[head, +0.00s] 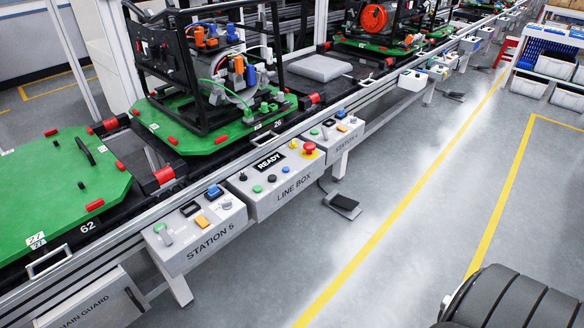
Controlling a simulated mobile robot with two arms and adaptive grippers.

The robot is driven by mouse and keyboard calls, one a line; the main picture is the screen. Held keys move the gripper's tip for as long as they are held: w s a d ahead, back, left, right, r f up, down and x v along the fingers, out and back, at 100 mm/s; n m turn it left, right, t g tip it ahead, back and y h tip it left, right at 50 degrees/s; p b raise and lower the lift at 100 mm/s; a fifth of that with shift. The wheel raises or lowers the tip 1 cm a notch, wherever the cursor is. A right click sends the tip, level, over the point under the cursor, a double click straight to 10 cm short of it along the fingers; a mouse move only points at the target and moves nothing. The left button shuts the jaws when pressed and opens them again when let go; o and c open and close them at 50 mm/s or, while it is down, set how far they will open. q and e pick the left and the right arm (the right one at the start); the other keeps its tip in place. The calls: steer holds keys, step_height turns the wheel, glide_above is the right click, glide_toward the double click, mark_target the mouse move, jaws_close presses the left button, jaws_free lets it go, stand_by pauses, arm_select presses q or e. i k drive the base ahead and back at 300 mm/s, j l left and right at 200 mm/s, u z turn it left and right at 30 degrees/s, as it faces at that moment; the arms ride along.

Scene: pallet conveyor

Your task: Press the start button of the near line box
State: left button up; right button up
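The near line box (315,184) is a light grey box labelled "LINE BOX", on the near side of the conveyor. Its display (269,162) reads "READY". On its top face are a green button (257,188), a small black control (272,178), another dark control (243,176) and a red mushroom button (309,147) on a yellow base. Any lettering beside the green button is too small to read.
The Station 5 box (225,240) adjoins on the left, another station box (345,143) on the right. The conveyor carries green pallets (60,190), one with a black-framed machine (225,70). A foot pedal (342,204) lies on the floor.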

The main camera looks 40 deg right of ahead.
mark_target(257, 189)
steer(key=z, duration=1.05)
